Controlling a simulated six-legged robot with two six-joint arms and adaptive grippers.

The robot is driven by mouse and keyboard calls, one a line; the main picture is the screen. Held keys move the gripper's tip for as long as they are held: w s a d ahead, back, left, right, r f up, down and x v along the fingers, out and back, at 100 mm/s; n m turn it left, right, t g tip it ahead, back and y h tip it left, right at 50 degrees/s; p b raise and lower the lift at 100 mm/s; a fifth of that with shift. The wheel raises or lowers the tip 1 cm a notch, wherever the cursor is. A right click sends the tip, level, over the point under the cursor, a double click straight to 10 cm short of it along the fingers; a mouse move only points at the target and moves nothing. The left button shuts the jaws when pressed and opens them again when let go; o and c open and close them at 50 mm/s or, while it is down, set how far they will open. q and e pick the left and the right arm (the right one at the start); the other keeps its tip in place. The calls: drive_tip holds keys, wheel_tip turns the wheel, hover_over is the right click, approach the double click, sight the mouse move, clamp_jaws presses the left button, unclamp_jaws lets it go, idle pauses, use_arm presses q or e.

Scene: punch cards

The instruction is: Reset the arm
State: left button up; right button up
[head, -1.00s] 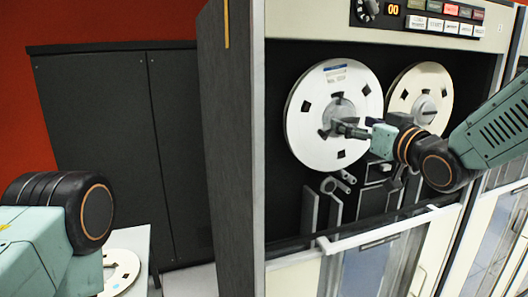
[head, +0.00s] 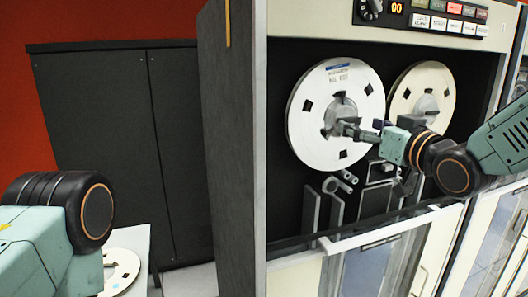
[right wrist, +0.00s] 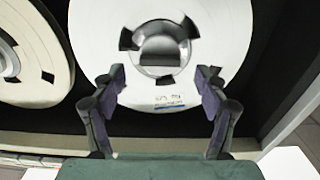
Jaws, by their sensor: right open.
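My right gripper (head: 354,130) is in front of the left tape reel (head: 310,130) of the tape drive. In the right wrist view its two fingers (right wrist: 160,92) are spread apart, with nothing between them but the reel's white face (right wrist: 235,40) and hub (right wrist: 160,50) beyond. Whether the fingertips touch the reel is hard to tell. My left arm shows at the lower left of the head view, but its gripper is out of frame.
A second reel (head: 408,100) sits to the right, partly behind my right arm. A control panel (head: 440,20) with lit buttons is above. A white bar (head: 380,236) crosses the front below. Another reel (head: 122,268) lies on a white surface at lower left. Dark cabinets (head: 120,150) stand behind.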

sight(350, 122)
drive_tip(key=shift+v, duration=3.9)
drive_tip(key=x, duration=1.2)
drive_tip(key=shift+a, duration=0.1)
drive_tip(key=shift+w+n, duration=0.1)
drive_tip(key=shift+n, duration=0.7)
drive_tip(key=n, duration=0.1)
drive_tip(key=s+n, duration=0.1)
drive_tip(key=n, duration=0.1)
drive_tip(key=shift+d+r, duration=0.15)
drive_tip(key=shift+d, duration=0.15)
drive_tip(key=shift+w+a+n, duration=0.1)
drive_tip(key=shift+w+n, duration=0.05)
drive_tip(key=shift+n, duration=0.45)
drive_tip(key=shift+w+a+n, duration=0.15)
drive_tip(key=shift+w+n, duration=0.05)
drive_tip(key=shift+n, duration=1.2)
drive_tip(key=shift+s+d+n, duration=0.2)
drive_tip(key=shift+s+n, duration=0.05)
drive_tip(key=shift+n, duration=0.75)
drive_tip(key=shift+s+d+b, duration=0.2)
drive_tip(key=shift+s+b, duration=0.1)
drive_tip(key=shift+s, duration=0.35)
drive_tip(key=shift+s+d, duration=0.1)
